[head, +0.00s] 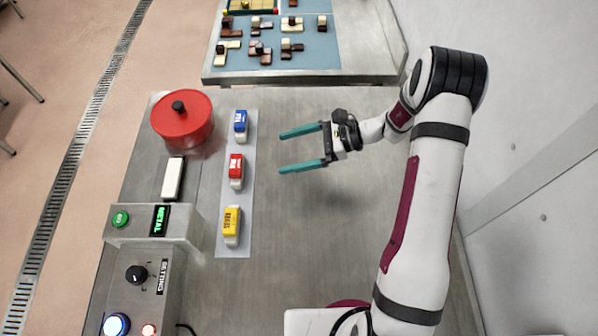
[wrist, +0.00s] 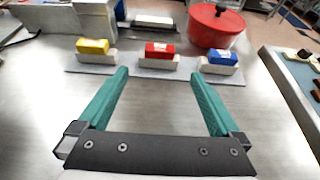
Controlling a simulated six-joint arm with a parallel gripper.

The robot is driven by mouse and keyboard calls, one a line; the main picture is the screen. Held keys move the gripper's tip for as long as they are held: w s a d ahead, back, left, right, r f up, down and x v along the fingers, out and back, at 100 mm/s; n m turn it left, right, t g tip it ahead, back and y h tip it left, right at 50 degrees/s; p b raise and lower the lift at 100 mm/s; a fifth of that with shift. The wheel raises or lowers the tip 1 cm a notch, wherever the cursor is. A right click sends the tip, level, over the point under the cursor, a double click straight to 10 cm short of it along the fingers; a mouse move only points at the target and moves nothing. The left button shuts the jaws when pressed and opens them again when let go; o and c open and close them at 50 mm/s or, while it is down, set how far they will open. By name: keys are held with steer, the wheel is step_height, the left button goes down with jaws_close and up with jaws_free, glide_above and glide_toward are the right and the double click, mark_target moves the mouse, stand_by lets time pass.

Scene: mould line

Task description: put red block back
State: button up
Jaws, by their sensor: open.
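The red block (head: 236,165) sits on a white base in the middle of a pale strip (head: 234,246), between a blue block (head: 240,121) and a yellow block (head: 232,221), each on a white base too. In the wrist view the red block (wrist: 159,50) is centred beyond the fingers, with the yellow block (wrist: 92,46) to its left and the blue block (wrist: 223,57) to its right. My gripper (head: 301,149) has two green fingers spread apart and empty. It is to the right of the strip, apart from every block. The wrist view shows the open fingers (wrist: 160,82) too.
A red round pot (head: 182,122) with a black knob stands beyond the strip. A white bar (head: 173,178) lies near it. A control box (head: 137,222) reads METAL. A blue-topped table (head: 317,52) holds several small pieces. The bench right of the strip is clear.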

steer(key=s+r+n+g+h, duration=0.35)
steer(key=s+r+n, duration=0.25)
steer(key=s+r, duration=0.55)
steer(key=s+d+r+n+t+h, duration=0.1)
steer(key=s+d+n+h, duration=0.2)
steer(key=s, duration=0.4)
steer(key=s+d+r+n+t+h, duration=0.1)
steer(key=s+d+n+t+h, duration=0.1)
steer(key=s, duration=0.5)
steer(key=d+n+h, duration=0.1)
steer(key=d+h, duration=0.1)
steer(key=h, duration=0.1)
steer(key=shift+s+d+r, duration=0.15)
steer(key=shift+s+r, duration=0.2)
